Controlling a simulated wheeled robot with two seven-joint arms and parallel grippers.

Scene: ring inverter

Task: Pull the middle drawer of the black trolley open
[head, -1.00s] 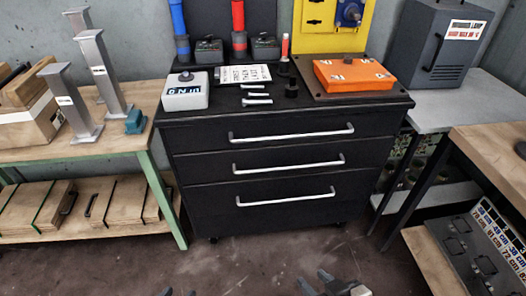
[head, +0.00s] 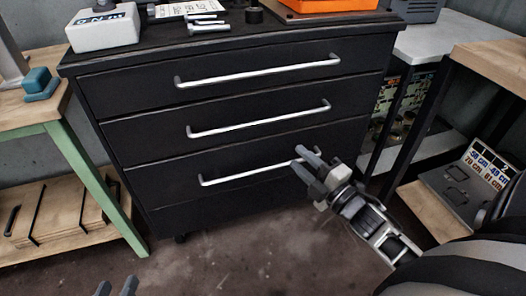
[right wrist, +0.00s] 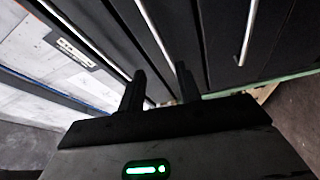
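The black trolley (head: 160,205) has three drawers stacked one above another, all flush with its front. The middle drawer (head: 150,137) has a long silver bar handle (head: 258,118). My right gripper (head: 305,160) is in front of the trolley, below and left of the middle handle's right end in the head view. It overlaps the right end of the bottom handle (head: 240,175). Its fingers are apart in the right wrist view (right wrist: 160,82), with a silver bar seen beyond them; contact is not evident. My left gripper (head: 117,287) is at the bottom edge, fingers apart and empty.
The top drawer has its own handle (head: 258,70). A green-legged wooden bench (head: 90,180) stands left of the trolley. A table with a dark leg (head: 415,120) and a lower shelf stands close on the right. The floor in front (head: 220,255) is clear.

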